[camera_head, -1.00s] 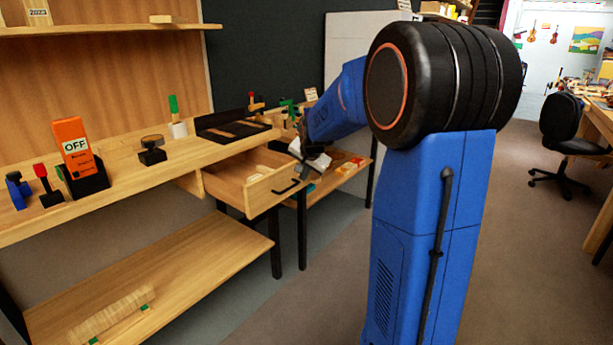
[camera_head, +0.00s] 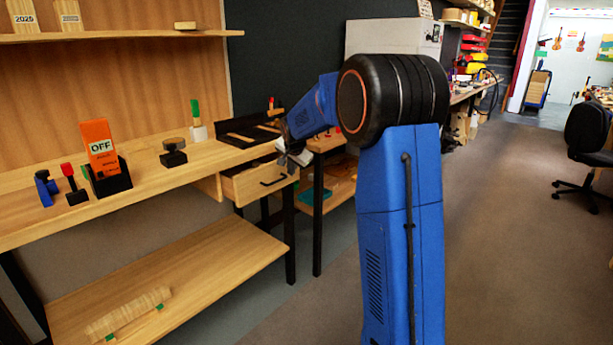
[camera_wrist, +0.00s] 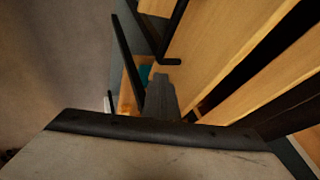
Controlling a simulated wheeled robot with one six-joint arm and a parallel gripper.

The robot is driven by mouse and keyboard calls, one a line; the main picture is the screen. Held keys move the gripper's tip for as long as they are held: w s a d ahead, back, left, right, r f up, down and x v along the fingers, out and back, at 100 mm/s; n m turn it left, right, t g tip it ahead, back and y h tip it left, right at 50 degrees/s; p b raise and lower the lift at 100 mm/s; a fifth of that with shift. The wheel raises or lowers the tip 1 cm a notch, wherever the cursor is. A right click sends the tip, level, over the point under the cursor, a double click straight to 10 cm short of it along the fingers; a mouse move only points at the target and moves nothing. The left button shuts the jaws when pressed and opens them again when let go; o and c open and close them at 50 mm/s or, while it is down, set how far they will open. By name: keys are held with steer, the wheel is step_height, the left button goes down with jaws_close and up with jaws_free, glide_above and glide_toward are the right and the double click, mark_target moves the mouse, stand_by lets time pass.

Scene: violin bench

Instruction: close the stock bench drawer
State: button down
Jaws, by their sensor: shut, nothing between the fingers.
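The stock bench drawer (camera_head: 248,190) is wooden with a black bar handle (camera_head: 273,182). In the head view it sits under the right end of the bench top (camera_head: 150,182), its front a little out from the bench, and little of its inside shows. My gripper (camera_head: 284,158) is at the upper right of the drawer front, near its top edge. In the wrist view my shut, empty gripper (camera_wrist: 161,80) is close to the handle (camera_wrist: 170,50) and the wooden drawer front (camera_wrist: 212,45). I cannot tell whether it touches them.
A lower shelf (camera_head: 180,290) lies below. Another bench (camera_head: 326,145) stands just right.

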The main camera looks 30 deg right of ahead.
steer(key=w+a, duration=0.1)
steer(key=w, duration=0.1)
steer(key=w+a, duration=0.1)
steer(key=w, duration=0.2)
steer(key=w+a, duration=0.1)
steer(key=w, duration=0.2)
steer(key=shift+w, duration=0.15)
steer(key=shift+w+a+r, duration=0.1)
steer(key=shift+w+r, duration=0.05)
steer(key=shift+w, duration=0.15)
